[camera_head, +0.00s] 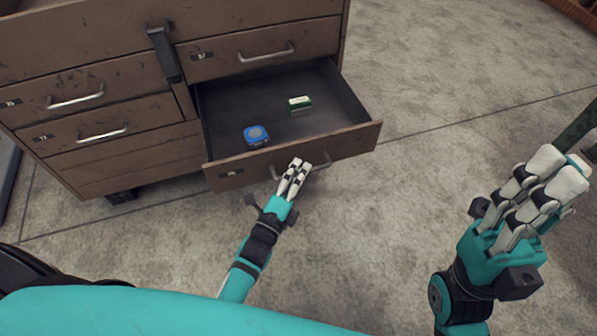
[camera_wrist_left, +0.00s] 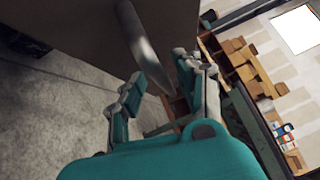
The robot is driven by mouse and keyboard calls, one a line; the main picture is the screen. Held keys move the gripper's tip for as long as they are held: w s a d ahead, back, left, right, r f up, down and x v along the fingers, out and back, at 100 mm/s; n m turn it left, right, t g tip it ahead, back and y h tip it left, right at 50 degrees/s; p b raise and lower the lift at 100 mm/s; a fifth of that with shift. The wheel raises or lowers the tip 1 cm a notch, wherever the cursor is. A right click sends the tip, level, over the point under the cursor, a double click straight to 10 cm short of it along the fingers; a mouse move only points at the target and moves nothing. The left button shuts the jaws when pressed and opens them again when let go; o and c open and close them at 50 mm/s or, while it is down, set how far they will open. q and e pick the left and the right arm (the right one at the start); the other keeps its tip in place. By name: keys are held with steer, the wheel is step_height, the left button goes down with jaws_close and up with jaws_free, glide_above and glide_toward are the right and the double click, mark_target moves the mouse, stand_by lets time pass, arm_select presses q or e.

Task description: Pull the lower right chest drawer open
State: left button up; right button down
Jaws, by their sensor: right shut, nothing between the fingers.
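The lower right chest drawer (camera_head: 352,143) is pulled well out, and its dark inside shows. Its metal handle (camera_head: 320,160) is on the front panel; a metal handle bar also shows close up in the left wrist view (camera_wrist_left: 138,38). My left gripper (camera_head: 292,178) is at this handle, its fingers overlapping the bar. In the left wrist view the fingers (camera_wrist_left: 160,95) lie on both sides of the bar's lower end; whether they grip it is unclear. My right gripper (camera_head: 540,195) is shut and empty, apart from the chest at the right.
A blue round-cornered object (camera_head: 256,135) and a small green and white box (camera_head: 300,105) lie in the drawer. The brown chest (camera_head: 120,40) has other closed drawers and a dark latch (camera_head: 163,52). Concrete floor (camera_head: 440,90) is clear right of the drawer.

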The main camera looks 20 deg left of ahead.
arm_select(q)
steer(key=shift+r, duration=0.1)
steer(key=shift+s, duration=0.1)
steer(key=v, duration=1.1)
steer(key=shift+s, duration=0.35)
steer(key=shift+a, duration=0.15)
